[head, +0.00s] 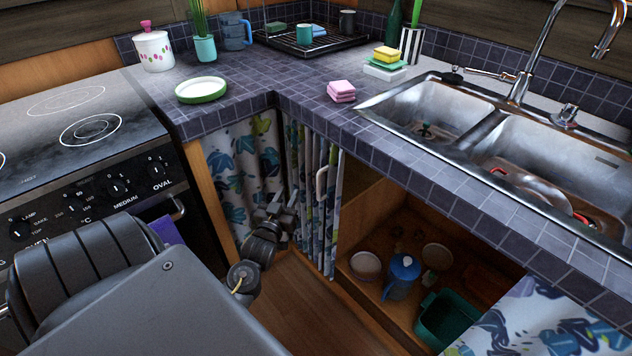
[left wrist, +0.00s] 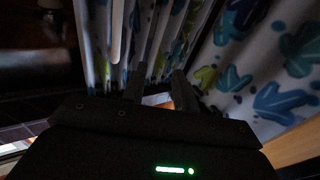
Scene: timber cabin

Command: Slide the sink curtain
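The sink curtain (head: 328,222), white with blue and green leaves, hangs bunched at the left side of the open cupboard under the sink. A white handle (head: 321,182) is on its right part. My left gripper (head: 282,204) is just left of this curtain, in front of the corner. In the left wrist view, its two fingers (left wrist: 157,88) are apart with nothing seen between them. The bunched curtain (left wrist: 160,40) is ahead of them, and the pale handle (left wrist: 116,30) is up and to the left, apart from the fingers. My right gripper is not in view.
Another leaf-patterned curtain (head: 240,170) hangs left of the corner, and one more (head: 540,322) is at the lower right. The open cupboard holds a blue jug (head: 402,278), bowls and a green tub (head: 447,320). The stove (head: 85,150) stands left; the tiled counter (head: 290,95) overhangs the curtains.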

